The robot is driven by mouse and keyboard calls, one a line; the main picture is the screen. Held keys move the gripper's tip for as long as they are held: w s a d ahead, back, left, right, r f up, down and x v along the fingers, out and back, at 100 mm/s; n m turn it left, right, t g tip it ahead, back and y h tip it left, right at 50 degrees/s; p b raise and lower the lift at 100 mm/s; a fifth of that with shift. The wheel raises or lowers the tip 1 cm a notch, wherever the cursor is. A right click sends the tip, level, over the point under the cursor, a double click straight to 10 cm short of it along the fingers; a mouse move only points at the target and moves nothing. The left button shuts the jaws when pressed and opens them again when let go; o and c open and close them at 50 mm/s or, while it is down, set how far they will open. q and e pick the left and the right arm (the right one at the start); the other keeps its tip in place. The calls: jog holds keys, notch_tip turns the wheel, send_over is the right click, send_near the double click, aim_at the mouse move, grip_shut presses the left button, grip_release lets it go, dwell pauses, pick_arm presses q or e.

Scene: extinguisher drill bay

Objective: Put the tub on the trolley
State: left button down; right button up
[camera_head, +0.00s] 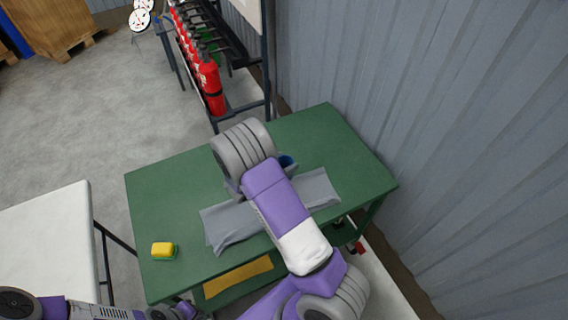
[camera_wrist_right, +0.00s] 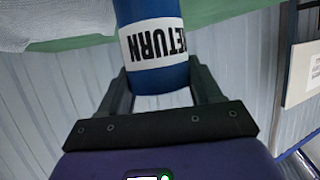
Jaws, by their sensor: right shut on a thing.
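The tub (camera_wrist_right: 152,14) is blue with a white band lettered RETURN, seen upside down in the right wrist view. My right gripper (camera_wrist_right: 160,78) is shut on it, one dark finger on each side. In the head view a bit of the blue tub (camera_head: 287,161) shows beside my right arm, over the green table; the arm hides the rest and the gripper. I cannot tell there whether the tub touches the table. No trolley is clearly recognisable; a white-topped stand (camera_head: 45,240) with dark legs is at the left. Parts of my left arm show at bottom left, without gripper fingers.
The green table (camera_head: 165,195) bears a grey cloth (camera_head: 228,222) and a yellow sponge (camera_head: 162,250) with a green base. A yellow-brown item (camera_head: 238,277) lies on its lower shelf. Red extinguishers (camera_head: 211,85) stand on a rack behind. A corrugated wall (camera_head: 420,120) closes the right side.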

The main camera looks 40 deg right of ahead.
jog(key=shift+f, duration=0.3)
jog(key=o, duration=1.1)
jog(key=shift+s, duration=0.1)
jog(key=o, duration=0.4)
jog(key=shift+f, duration=0.1)
jog(key=shift+r, duration=0.4)
jog(key=p+v, duration=0.2)
jog(key=v, duration=1)
jog(key=shift+p, duration=0.3)
